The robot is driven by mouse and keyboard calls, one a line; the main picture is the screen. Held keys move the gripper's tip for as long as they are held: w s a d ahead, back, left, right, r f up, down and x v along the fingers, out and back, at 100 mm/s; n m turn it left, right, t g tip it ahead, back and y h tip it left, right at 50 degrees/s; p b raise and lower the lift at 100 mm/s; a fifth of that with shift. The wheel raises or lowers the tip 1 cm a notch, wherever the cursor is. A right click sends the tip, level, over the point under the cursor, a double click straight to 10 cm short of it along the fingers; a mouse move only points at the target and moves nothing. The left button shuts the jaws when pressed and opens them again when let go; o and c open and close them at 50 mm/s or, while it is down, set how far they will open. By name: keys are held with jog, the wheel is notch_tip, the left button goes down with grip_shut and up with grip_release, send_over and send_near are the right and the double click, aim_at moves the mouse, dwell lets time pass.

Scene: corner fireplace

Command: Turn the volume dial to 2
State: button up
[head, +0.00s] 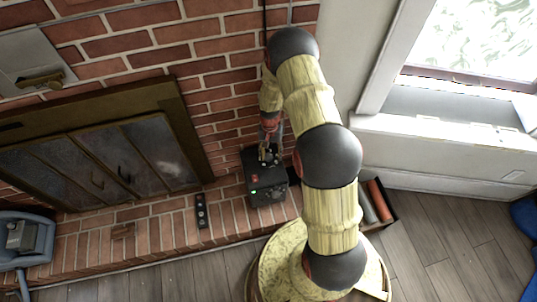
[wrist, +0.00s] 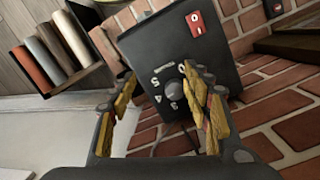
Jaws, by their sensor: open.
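The volume dial (wrist: 174,91) is a small round grey knob on the face of a black box (wrist: 150,45), with white numerals around it. I cannot read which numeral the dial points to. The box (head: 266,192) also shows in the head view, standing on the brick hearth. My gripper (wrist: 160,80) is open, and the dial appears between its two yellow-padded fingers, closer to the right one. The right finger hides some of the markings. Contact with the dial cannot be told. In the head view my gripper (head: 267,150) is at the far end of the box's top.
A red switch (wrist: 195,22) is on the same face. A black remote-like strip (head: 201,211) lies on the hearth (head: 160,234). The fireplace doors (head: 100,165) are at left. A rack of rolls (head: 378,203) stands right of the box. Brick wall rises behind.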

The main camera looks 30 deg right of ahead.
jog(key=m+t, duration=0.1)
jog(key=m, duration=0.1)
send_over(268, 156)
jog(key=shift+d+f, duration=0.15)
jog(key=shift+f, duration=0.65)
jog(key=shift+f+t, duration=0.15)
jog(key=shift+t, duration=0.15)
notch_tip(268, 156, down, 7)
jog(key=shift+w+f+b, duration=0.1)
jog(key=shift+f+b, duration=0.05)
jog(key=shift+b, duration=1.1)
jog(key=c, duration=1.1)
jog(key=shift+c, duration=0.3)
